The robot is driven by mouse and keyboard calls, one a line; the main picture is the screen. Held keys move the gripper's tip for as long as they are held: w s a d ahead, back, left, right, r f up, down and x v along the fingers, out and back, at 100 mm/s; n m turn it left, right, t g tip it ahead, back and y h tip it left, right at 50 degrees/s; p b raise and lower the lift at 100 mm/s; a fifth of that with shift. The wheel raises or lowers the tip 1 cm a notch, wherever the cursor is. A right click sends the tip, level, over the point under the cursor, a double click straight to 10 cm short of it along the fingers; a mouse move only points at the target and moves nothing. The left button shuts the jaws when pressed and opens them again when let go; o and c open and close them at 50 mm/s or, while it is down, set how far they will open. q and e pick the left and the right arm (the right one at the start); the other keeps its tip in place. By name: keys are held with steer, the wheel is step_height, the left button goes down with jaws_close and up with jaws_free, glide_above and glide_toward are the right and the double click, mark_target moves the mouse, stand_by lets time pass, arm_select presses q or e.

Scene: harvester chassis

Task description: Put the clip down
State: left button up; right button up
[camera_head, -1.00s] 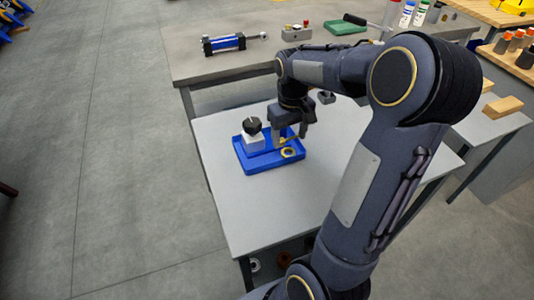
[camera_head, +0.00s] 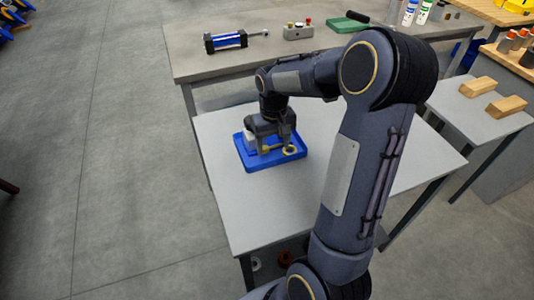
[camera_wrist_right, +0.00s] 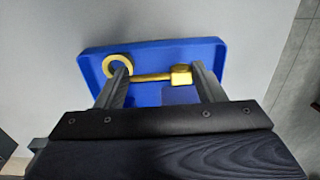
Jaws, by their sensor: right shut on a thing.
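The clip (camera_wrist_right: 152,77) is a gold rod with a blocky end. It spans between the two fingers of my right gripper (camera_wrist_right: 161,84), which is shut on it. In the head view my right gripper (camera_head: 271,150) is low over the blue tray (camera_head: 263,167), with the clip's blocky end (camera_head: 265,150) showing. I cannot tell whether the clip touches the tray floor. A gold ring (camera_head: 290,151) lies in the tray's right part; it also shows by the left finger in the wrist view (camera_wrist_right: 109,58). My left gripper is not in view.
The grey table (camera_head: 250,210) is clear around the tray. A bench behind holds a blue cylinder (camera_head: 226,41) and a button box (camera_head: 298,31). Wooden blocks (camera_head: 506,106) lie on the right.

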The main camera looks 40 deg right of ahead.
steer(key=shift+w+a+f, duration=0.35)
steer(key=shift+w+f, duration=0.05)
steer(key=shift+f, duration=0.2)
steer(key=f, duration=0.3)
steer(key=shift+w+a+f, duration=0.15)
steer(key=shift+w+a, duration=0.1)
steer(key=shift+f, duration=0.3)
steer(key=shift+f, duration=0.15)
steer(key=o, duration=0.7)
